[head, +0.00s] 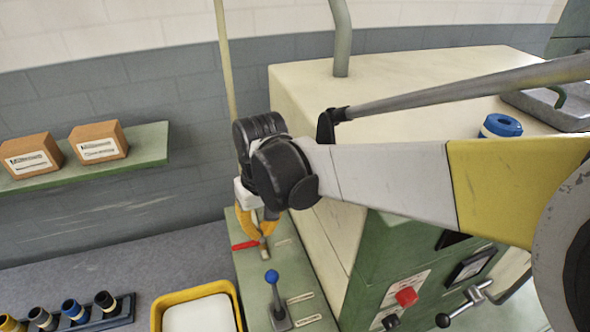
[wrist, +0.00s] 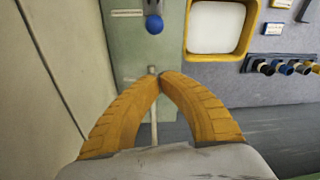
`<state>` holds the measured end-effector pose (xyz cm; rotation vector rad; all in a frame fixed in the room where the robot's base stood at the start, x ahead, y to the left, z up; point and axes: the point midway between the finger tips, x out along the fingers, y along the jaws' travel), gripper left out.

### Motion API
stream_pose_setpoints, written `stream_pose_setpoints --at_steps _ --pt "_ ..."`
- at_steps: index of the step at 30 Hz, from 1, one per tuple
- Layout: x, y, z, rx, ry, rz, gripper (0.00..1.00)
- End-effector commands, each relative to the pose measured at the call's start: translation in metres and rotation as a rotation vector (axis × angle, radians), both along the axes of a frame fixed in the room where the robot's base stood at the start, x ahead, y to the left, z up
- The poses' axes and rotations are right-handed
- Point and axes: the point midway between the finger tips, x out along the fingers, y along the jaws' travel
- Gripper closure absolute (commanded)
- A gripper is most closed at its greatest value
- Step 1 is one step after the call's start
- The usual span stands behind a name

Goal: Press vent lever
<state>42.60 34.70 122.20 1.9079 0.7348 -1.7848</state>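My gripper (head: 264,236) has yellow ribbed fingers and points down over a narrow green panel (head: 253,292). In the wrist view its fingertips (wrist: 160,76) meet, with nothing seen held between them. A small metal fitting with a red handle (head: 245,244) is right at the fingertips in the head view. In the wrist view a metal end (wrist: 152,70) shows beside the tips; whether they touch it is unclear. A lever with a blue ball knob (head: 271,277) stands on the panel, nearer the bottom of the head view and apart from the fingers. The panel labels are unreadable, so which lever is the vent lever cannot be told.
A large green and cream machine (head: 384,232) stands right of the panel, with a red button (head: 406,297) on its front. A yellow tray (head: 236,300) and a rack of colored cylinders (head: 106,322) lie left. A shelf (head: 150,149) holds two boxes. A beige pole (head: 226,70) rises behind my gripper.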

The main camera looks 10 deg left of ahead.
Motion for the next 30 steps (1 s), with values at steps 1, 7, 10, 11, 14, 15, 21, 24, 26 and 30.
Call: stream_pose_setpoints --at_steps 1,7,10,11,14,15,21,24,26,30 --pt "0.000 0.000 -0.002 0.000 0.000 0.000 1.00" --pt "0.001 0.003 -0.028 0.000 0.000 0.000 1.00" --pt "0.002 0.005 -0.050 0.000 0.000 0.000 1.00" --pt "0.002 0.005 -0.056 0.000 0.000 0.000 1.00" --pt "0.003 0.007 -0.078 0.000 0.000 0.000 1.00" --pt "0.003 0.008 -0.087 0.000 0.000 0.000 1.00" --pt "-0.012 -0.004 -0.094 0.000 0.000 0.000 1.00" --pt "-0.020 -0.011 -0.091 0.000 0.000 0.000 1.00" --pt "-0.023 -0.013 -0.090 0.000 0.000 0.000 1.00" --pt "-0.026 -0.016 -0.089 0.000 0.000 0.000 1.00"
